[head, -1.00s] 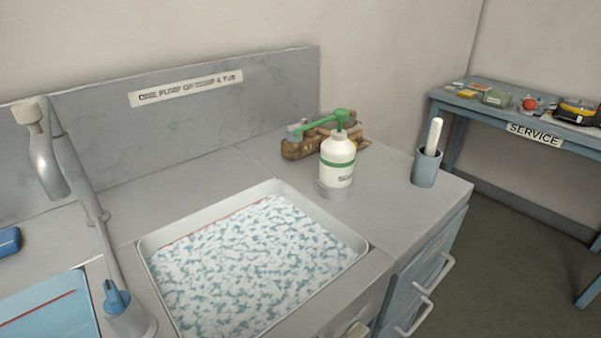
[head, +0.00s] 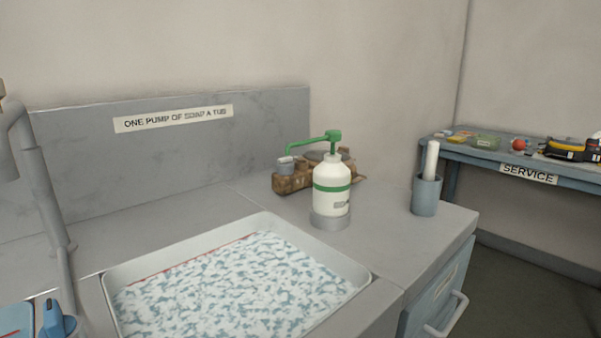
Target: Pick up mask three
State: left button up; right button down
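No mask that I can make out shows in the head view. A tub (head: 113,287) is set in the counter, filled with white and blue speckled foam or water, with a red line along its far inner wall. Neither of my grippers is in view.
A white pump bottle (head: 332,192) with a green pump stands behind the tub, before a brown block (head: 290,183). A blue cup (head: 425,196) holds a white stick. A faucet (head: 40,180) rises at left. The service table (head: 470,152) holds several items.

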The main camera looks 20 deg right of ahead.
aim_at(302, 178)
jog(key=l+u, duration=0.15)
jog(key=u, duration=0.6)
jog(key=k+l+u, duration=0.1)
jog(key=l+u, duration=0.25)
jog(key=k+l+u, duration=0.15)
jog(key=l+u, duration=0.25)
jog(key=k+l+u, duration=0.35)
jog(key=i+l, duration=0.1)
jog(key=l, duration=0.05)
